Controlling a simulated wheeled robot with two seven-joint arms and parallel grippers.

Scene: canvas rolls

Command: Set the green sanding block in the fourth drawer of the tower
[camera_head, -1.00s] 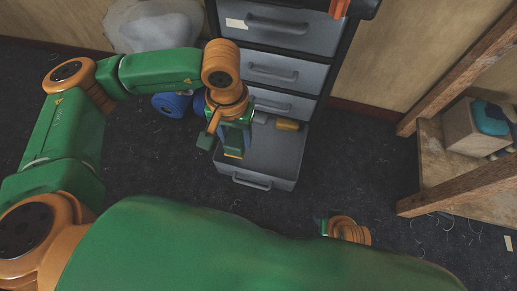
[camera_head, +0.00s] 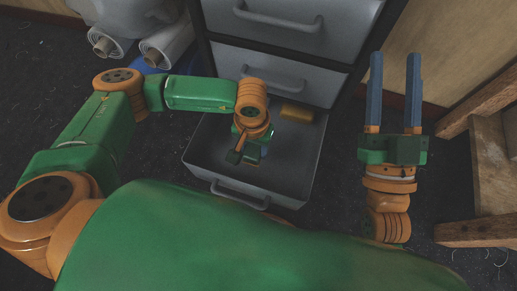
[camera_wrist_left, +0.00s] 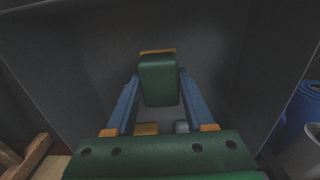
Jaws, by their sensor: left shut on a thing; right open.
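The tower (camera_head: 280,60) is a dark cabinet with grey drawers. Its lowest drawer in view (camera_head: 285,190) is pulled open, below the closed ones. My left gripper (camera_head: 250,153) points down into this open drawer. In the left wrist view it (camera_wrist_left: 159,95) is shut on the green sanding block (camera_wrist_left: 159,80), which sits between the two blue fingers with an orange strip at its far end. My right gripper (camera_head: 395,60) is open and empty, right of the tower.
White rolls (camera_head: 165,45) stand left of the tower. A wooden frame (camera_head: 480,105) stands at the right.

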